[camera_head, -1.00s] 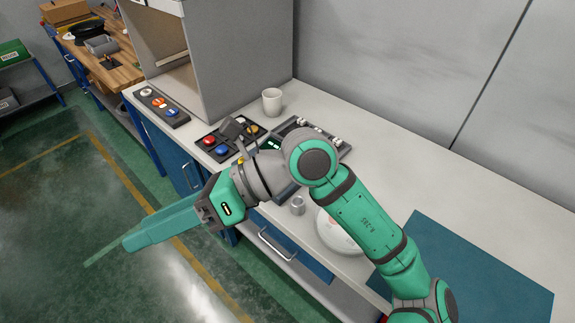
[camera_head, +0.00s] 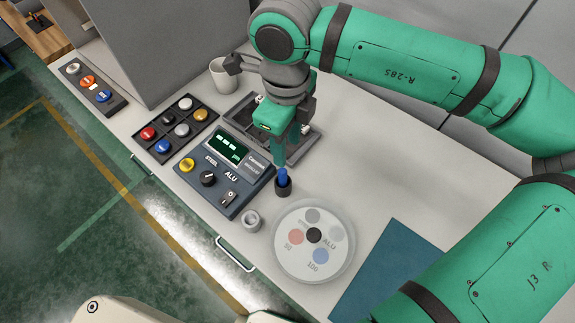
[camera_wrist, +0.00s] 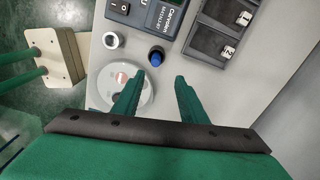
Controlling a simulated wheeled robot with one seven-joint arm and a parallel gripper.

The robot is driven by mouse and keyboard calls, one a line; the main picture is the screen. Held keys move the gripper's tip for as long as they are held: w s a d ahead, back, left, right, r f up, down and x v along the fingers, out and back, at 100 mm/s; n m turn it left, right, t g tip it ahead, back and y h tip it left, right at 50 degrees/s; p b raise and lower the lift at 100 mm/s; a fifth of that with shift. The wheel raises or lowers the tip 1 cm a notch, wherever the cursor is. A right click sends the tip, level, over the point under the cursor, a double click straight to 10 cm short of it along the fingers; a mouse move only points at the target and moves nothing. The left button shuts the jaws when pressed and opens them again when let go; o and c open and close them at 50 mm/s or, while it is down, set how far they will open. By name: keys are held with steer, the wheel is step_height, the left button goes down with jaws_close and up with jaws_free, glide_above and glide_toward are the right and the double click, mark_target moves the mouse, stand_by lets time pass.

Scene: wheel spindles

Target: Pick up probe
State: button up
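The probe (camera_head: 283,180) looks like a small upright piece with a blue top and a dark body. It stands on the white bench beside the control box (camera_head: 228,172). In the wrist view the probe (camera_wrist: 156,56) shows its blue top just beyond the fingertips, between their lines. My gripper (camera_head: 284,160) points down just above the probe in the head view. In the wrist view my gripper (camera_wrist: 157,80) has its two green fingers apart with nothing between them.
A round disc with coloured spots (camera_head: 311,242) lies near the probe. A small metal ring (camera_head: 251,221) sits by the bench's front edge. A dark tray (camera_head: 245,112), a button panel (camera_head: 174,128) and a white mug (camera_head: 222,76) stand farther back. A blue mat (camera_head: 385,270) lies at right.

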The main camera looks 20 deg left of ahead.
mark_target(282, 171)
steer(key=f, duration=0.5)
steer(key=shift+s+a+f, duration=0.2)
steer(key=shift+s+f, duration=0.05)
steer(key=shift+s, duration=0.1)
step_height(282, 171, down, 5)
steer(key=shift+s+a+r, duration=0.1)
steer(key=shift+a, duration=0.05)
jaws_close()
steer(key=shift+a, duration=0.15)
steer(key=shift+r, duration=0.15)
